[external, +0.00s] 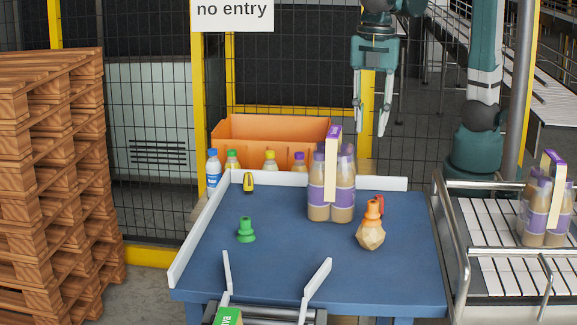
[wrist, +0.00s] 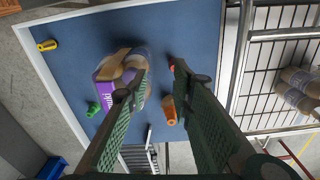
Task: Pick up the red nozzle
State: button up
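The red nozzle (external: 380,204) stands on the blue table, mostly hidden behind an orange nozzle (external: 373,209) that sits on a tan faceted body. In the wrist view the red nozzle (wrist: 172,66) shows only as a small red patch beside my right fingertip, partly covered by it. My gripper (external: 370,120) hangs above and behind the table's far edge, pointing down. Its fingers are apart with nothing held, as the wrist view also shows (wrist: 160,72).
A bottle pack with a tall handle (external: 331,190) stands left of the nozzles. A green nozzle (external: 246,230) and a yellow piece (external: 248,181) lie farther left. White rails (external: 200,235) edge the table. A conveyor (external: 515,285) runs at right.

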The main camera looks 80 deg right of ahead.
jog(key=n, duration=0.2)
send_over(381, 197)
jog(key=f, duration=0.1)
jog(key=shift+m+h, duration=0.3)
notch_tip(381, 197, down, 10)
jog(key=shift+d+r, duration=0.1)
jog(key=shift+f, duration=0.3)
jog(key=shift+f, duration=0.15)
jog(key=shift+f, duration=1.15)
jog(key=shift+f, duration=2.65)
jog(key=shift+c, duration=0.6)
